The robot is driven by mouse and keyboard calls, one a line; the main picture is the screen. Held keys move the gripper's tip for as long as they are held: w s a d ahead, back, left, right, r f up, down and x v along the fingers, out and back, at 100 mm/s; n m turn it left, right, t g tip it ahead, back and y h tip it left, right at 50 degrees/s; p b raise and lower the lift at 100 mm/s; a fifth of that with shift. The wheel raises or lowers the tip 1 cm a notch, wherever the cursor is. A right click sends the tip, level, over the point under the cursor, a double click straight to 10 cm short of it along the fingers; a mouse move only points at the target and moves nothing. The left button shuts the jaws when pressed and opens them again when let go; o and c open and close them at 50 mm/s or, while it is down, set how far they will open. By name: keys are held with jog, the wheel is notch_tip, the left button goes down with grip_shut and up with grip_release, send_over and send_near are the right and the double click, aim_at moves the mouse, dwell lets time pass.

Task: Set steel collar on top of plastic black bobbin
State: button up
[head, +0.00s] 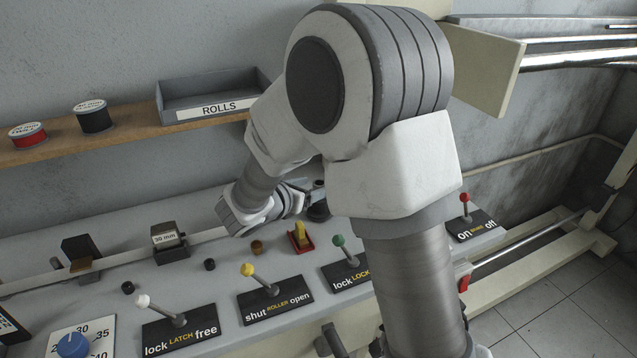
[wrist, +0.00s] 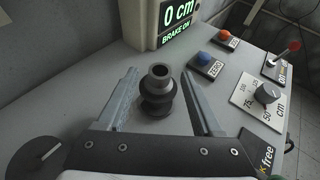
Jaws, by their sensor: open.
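A black bobbin (wrist: 155,104) with flanges stands upright on the grey bench in the wrist view. A dark grey ring (wrist: 158,76) with a round hole sits at its top. It could be the steel collar, but I cannot tell whether it is separate from the bobbin. My gripper (wrist: 159,75) is open, with one grey finger on each side of this stack and visible gaps between. In the head view the stack shows as a dark shape (head: 318,211) beside my wrist, partly hidden by my arm.
The bench carries levers with white (head: 142,301), yellow (head: 247,269) and green (head: 338,240) knobs near its front. A "30 mm" block (head: 167,240) and small dark cylinders stand left. A display box (wrist: 176,22) stands beyond the stack. A shelf holds a ROLLS tray (head: 215,92).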

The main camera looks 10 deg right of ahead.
jog(key=v, duration=0.9)
jog(key=s+d+r+m+g+y, duration=0.1)
jog(key=s+d+r+m+g, duration=0.15)
jog(key=s+d+m, duration=0.35)
jog(key=s+d+r+m+g, duration=0.2)
jog(key=s+d+m+g, duration=0.25)
jog(key=s+m, duration=0.2)
jog(key=s+a+r+m+t+y, duration=0.1)
jog(key=s+m+y, duration=0.3)
jog(key=m, duration=0.3)
jog(key=s+a+r+m+t+y, duration=0.1)
jog(key=s+m+y, duration=0.3)
jog(key=s+m, duration=0.2)
jog(key=shift+s+a+r+m+t+p, duration=0.3)
jog(key=shift+a+m+p, duration=0.1)
jog(key=shift+m, duration=0.55)
jog(key=shift+r, duration=0.1)
notch_tip(320, 180, up, 8)
jog(key=p, duration=0.8)
